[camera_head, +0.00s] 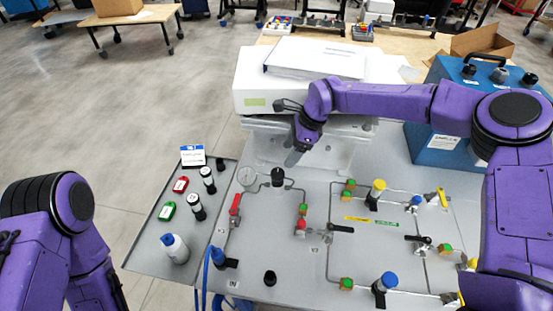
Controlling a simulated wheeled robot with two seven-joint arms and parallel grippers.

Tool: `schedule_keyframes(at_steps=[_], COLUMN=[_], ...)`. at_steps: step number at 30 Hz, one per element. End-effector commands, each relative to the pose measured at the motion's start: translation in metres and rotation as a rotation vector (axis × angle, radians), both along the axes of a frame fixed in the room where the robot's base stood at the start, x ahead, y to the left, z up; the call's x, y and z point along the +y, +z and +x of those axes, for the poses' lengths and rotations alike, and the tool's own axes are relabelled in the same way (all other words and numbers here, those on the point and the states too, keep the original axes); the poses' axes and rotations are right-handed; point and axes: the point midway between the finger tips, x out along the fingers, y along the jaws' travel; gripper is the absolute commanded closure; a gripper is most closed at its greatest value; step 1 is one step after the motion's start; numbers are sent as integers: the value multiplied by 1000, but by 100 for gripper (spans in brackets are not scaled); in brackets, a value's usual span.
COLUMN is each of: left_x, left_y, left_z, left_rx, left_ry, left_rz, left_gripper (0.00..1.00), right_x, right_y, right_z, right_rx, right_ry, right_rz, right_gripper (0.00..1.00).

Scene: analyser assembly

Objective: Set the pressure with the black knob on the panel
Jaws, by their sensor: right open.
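The grey panel (300,255) carries thin pipes, valves and fittings. A black knob (277,176) stands on its upper left part, right of a round pressure gauge (247,177). The gauge's reading is too small to make out. A second black knob (270,278) stands alone near the panel's front edge. My right gripper (292,159) is open, above the panel's back edge, just behind and right of the knob by the gauge. It appears apart from that knob. My left arm is at the lower left, and its gripper is outside the picture.
Left of the panel, a dark tray (150,245) holds a white bottle (174,248), small vials and red and green items. A white box-shaped device (250,84) stands behind the panel. A blue case (425,147) is at the back right. Valve handles stick up across the panel.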

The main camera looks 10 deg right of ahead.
Motion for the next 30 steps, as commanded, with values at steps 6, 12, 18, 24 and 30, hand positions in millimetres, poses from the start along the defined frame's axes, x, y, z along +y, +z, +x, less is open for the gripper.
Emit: schedule_keyframes(at_steps=[6,12,18,24,30], left_x=[0,0,0,0,0], left_y=[23,30,30,30,30], left_z=[0,0,1,0,1], left_rx=[2,0,0,0,0], left_ry=[0,0,0,0,0], left_rz=[0,0,0,0,0], left_gripper=[57,57,57,57,57], right_x=[21,30,32,32,32], right_y=[-46,-78,-85,-85,-85], right_z=[8,14,15,15,14], right_rx=[11,12,12,12,13], right_ry=[3,0,-2,-1,0], right_rz=[-4,-5,-3,-3,-3], right_gripper=[31,31,31,57,87])
